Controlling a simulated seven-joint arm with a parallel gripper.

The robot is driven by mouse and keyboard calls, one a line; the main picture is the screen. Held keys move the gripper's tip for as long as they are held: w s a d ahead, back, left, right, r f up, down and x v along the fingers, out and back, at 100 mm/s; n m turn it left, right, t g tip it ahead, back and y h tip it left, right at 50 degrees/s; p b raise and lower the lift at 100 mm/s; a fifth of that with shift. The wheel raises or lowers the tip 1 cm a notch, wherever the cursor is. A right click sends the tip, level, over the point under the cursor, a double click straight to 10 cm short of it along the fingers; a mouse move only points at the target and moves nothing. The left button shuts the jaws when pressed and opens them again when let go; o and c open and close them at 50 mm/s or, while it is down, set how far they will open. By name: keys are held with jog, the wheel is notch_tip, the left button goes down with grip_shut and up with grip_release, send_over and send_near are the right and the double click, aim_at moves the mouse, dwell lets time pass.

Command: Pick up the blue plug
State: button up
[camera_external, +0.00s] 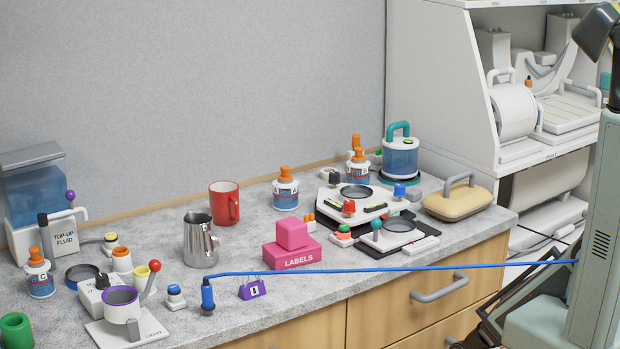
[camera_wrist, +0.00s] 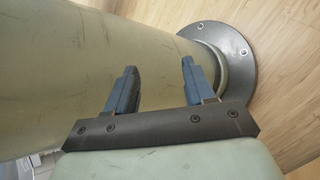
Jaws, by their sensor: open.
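The blue plug (camera_external: 208,295) stands upright near the front edge of the speckled grey counter in the external view. A blue cable (camera_external: 400,269) runs from its top to the right, across the front of the counter, to a pale green body at the right edge. My gripper (camera_wrist: 160,80) shows in the wrist view with its two blue-grey fingers apart and nothing between them. It faces part of my own arm and a round base flange on the floor. The plug is not in the wrist view, and my fingertips are not seen in the external view.
A metal pitcher (camera_external: 200,240) and a pink labels box (camera_external: 291,253) are behind. A purple-rimmed cup (camera_external: 122,303) is further left. Drawers (camera_external: 430,300) lie below the counter edge.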

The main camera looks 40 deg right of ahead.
jog(key=w+a+r+n+t+h, duration=0.3)
jog(key=w+a+r+n+t, duration=0.15)
jog(key=w+a+n, duration=0.6)
jog(key=w+a+r+n+t+h, duration=0.2)
jog(key=w+a+r+n+t, duration=0.4)
jog(key=a, duration=0.8)
jog(key=s+a+r+n+t+y, duration=0.1)
jog(key=a+r+n+t+y, duration=0.2)
jog(key=a+r+n, duration=1.05)
jog(key=a+r+n+t+y, duration=0.2)
jog(key=a+r+t+y, duration=0.1)
jog(key=a+r, duration=2.05)
jog(key=w+d+r+m+g, duration=0.2)
jog(key=w+r+m+g, duration=0.35)
jog(key=w+r, duration=0.75)
send_near(204, 305)
jog(key=f, duration=0.3)
jog(key=shift+d+t+y, duration=0.3)
jog(key=shift+t+y, duration=0.1)
jog(key=shift+x, duration=3.25)
jog(key=shift+a+r, duration=0.1)
jog(key=shift+a, duration=0.05)
grip_shut()
